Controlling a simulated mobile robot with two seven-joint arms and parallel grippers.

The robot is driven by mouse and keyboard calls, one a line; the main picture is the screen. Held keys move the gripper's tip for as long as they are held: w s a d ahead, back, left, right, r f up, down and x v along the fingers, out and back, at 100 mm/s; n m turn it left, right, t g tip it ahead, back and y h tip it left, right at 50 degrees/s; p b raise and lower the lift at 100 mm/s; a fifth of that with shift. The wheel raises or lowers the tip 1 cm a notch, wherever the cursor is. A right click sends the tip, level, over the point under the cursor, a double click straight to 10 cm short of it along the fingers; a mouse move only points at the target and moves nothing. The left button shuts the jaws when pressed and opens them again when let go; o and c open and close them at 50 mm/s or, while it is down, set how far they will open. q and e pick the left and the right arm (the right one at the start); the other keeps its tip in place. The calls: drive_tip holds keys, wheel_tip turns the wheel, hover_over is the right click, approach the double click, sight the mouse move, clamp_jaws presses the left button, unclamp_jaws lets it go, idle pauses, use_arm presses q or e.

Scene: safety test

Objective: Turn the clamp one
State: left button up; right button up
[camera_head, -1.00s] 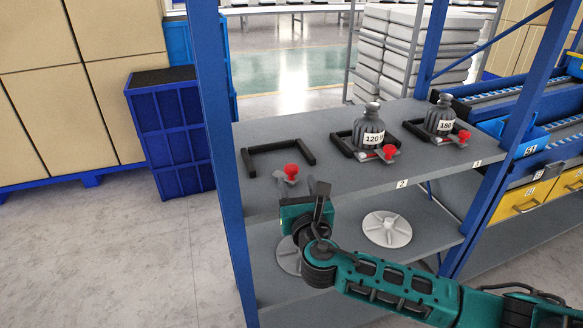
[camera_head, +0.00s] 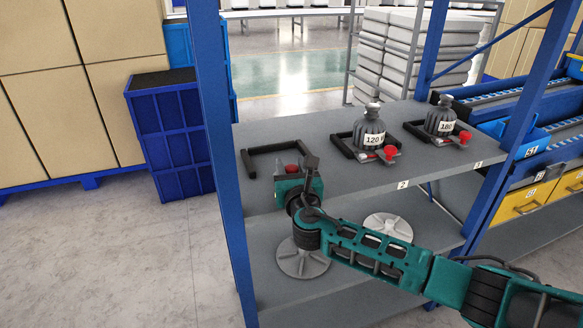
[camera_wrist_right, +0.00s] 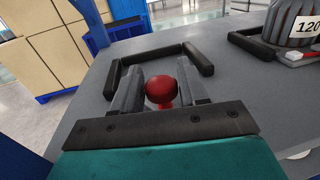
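The leftmost clamp is a black U-shaped frame (camera_head: 264,150) on the shelf top, with a red knob (camera_head: 292,169) at its front. My right gripper (camera_head: 299,180) is at this knob. In the right wrist view the red knob (camera_wrist_right: 161,91) sits between the two grey fingers (camera_wrist_right: 163,95), with small gaps visible on both sides, so the gripper is open around it. The clamp's black frame (camera_wrist_right: 150,54) lies beyond the knob and is empty. The left gripper is not in view.
Two more clamps hold grey weights marked 120 (camera_head: 369,131) and 180 (camera_head: 440,115) to the right. Blue posts (camera_head: 216,150) stand at the shelf's sides. Round light discs (camera_head: 302,260) lie on the lower shelf. Blue crates (camera_head: 172,140) stand at left.

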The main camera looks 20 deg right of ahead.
drive_tip(key=c, duration=0.6)
drive_tip(key=shift+m+h, duration=0.4)
drive_tip(key=shift+h, duration=0.2)
drive_tip(key=shift+h+p, duration=0.3)
drive_tip(key=shift+p, duration=0.05)
drive_tip(key=shift+a+m+g+h, duration=0.1)
drive_tip(key=shift+m+g+h, duration=0.3)
drive_tip(key=shift+m+h, duration=0.6)
drive_tip(key=m+g+h, duration=0.1)
drive_tip(key=m+h, duration=0.1)
drive_tip(key=h, duration=0.1)
drive_tip(key=shift+g, duration=0.3)
drive_tip(key=shift+m+g+h+b, duration=0.35)
drive_tip(key=shift+m+g+h, duration=0.7)
drive_tip(key=shift+h, duration=0.45)
drive_tip(key=shift+m+h, duration=0.25)
drive_tip(key=shift+h, duration=0.05)
